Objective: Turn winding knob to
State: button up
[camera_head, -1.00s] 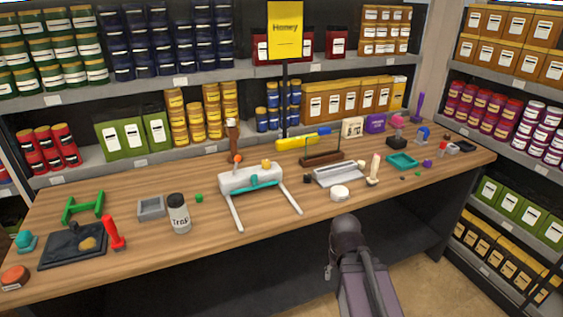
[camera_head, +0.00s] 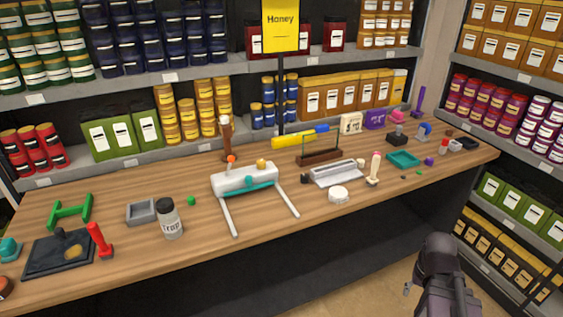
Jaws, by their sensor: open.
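A white rounded device (camera_head: 232,182) stands on the bench on two pale legs. It has a teal bar along its front, a small orange-red knob (camera_head: 231,159) on top at the left and a yellow knob (camera_head: 261,163) further right. I cannot tell from its look which part is the winding knob. My dark arm shows at the lower right, in front of the bench and well apart from the device. I cannot make out gripper fingers on it, and nothing of mine touches the device.
The wooden bench (camera_head: 150,262) holds a jar (camera_head: 169,222), a grey tray (camera_head: 141,212), a dark board (camera_head: 45,256) with a red-handled tool and, further right, a teal tray (camera_head: 404,159). Stocked shelves stand behind and at right. Floor shows between bench and right shelves.

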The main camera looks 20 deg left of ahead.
aim_at(262, 164)
jog(key=z, duration=0.3)
jog(key=k, duration=0.95)
jog(key=u, duration=1.1)
jog(key=i, duration=1)
jog(key=u, duration=0.05)
